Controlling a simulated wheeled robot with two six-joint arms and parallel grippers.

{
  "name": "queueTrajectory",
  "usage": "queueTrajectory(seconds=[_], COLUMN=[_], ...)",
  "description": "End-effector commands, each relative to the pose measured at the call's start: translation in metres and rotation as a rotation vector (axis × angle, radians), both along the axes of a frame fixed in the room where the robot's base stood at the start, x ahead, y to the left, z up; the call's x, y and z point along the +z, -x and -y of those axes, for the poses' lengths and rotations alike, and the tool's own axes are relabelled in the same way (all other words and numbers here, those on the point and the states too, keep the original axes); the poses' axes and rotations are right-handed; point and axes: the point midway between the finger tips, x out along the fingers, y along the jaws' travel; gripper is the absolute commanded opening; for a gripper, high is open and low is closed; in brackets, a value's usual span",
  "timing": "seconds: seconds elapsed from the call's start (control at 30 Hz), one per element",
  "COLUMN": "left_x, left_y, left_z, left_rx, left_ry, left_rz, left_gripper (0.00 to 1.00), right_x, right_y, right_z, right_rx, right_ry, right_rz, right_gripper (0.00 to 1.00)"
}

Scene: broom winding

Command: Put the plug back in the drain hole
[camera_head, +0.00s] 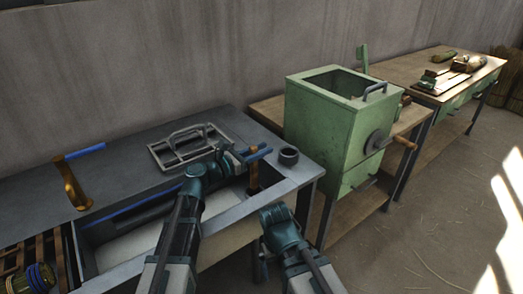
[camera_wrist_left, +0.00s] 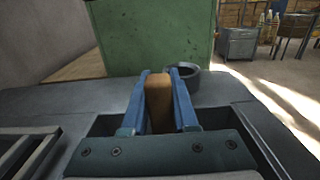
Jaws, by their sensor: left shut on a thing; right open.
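My left gripper (camera_head: 262,153) is over the right end of the sink trough. Its blue fingers are shut on a brown, wooden-looking plug (camera_head: 254,179), which hangs down upright between them. The plug also shows between the fingers in the left wrist view (camera_wrist_left: 158,100), where the left gripper (camera_wrist_left: 158,98) is seen from behind. The sink trough (camera_head: 225,219) is set in a grey bench; I cannot make out the drain hole in either view. My right gripper (camera_head: 262,262) is low in front of the bench, open and apart from the plug; its fingertips are hard to see.
A dark ring-shaped cup (camera_head: 289,157) stands at the bench's right corner, close to my left fingers. A grey wire rack (camera_head: 187,144) lies behind the trough. A green box machine (camera_head: 340,125) stands beyond the bench.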

Motion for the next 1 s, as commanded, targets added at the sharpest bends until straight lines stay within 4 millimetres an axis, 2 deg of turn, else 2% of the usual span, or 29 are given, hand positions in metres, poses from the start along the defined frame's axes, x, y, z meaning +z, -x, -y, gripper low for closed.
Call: queueTrajectory(seconds=[0.13, 0.17, 0.2, 0.23, 0.57, 1.0], left_x=[-0.004, -0.003, -0.003, -0.003, -0.003, -0.003], left_y=[0.000, 0.000, 0.000, 0.000, 0.002, 0.022], left_z=[0.000, 0.000, 0.000, 0.000, -0.002, -0.029], left_rx=[0.000, 0.000, 0.000, 0.000, 0.001, 0.001], left_ry=[0.001, 0.001, 0.000, 0.000, 0.000, 0.000], left_rz=[0.001, 0.001, 0.000, 0.000, 0.000, 0.000], left_gripper=[0.00, 0.31, 0.38, 0.40, 0.40, 0.40], right_x=[-0.004, -0.003, -0.003, -0.003, -0.003, -0.003], right_y=[0.000, 0.000, 0.000, 0.000, 0.000, 0.000], right_z=[0.000, 0.000, 0.000, 0.000, 0.000, 0.000], right_rx=[0.000, 0.000, 0.000, 0.000, 0.000, 0.000], right_ry=[0.000, 0.000, 0.000, 0.000, 0.000, 0.000], right_rz=[0.000, 0.000, 0.000, 0.000, 0.000, 0.000], right_gripper=[0.99, 0.99, 0.99, 0.99, 0.99, 0.99])
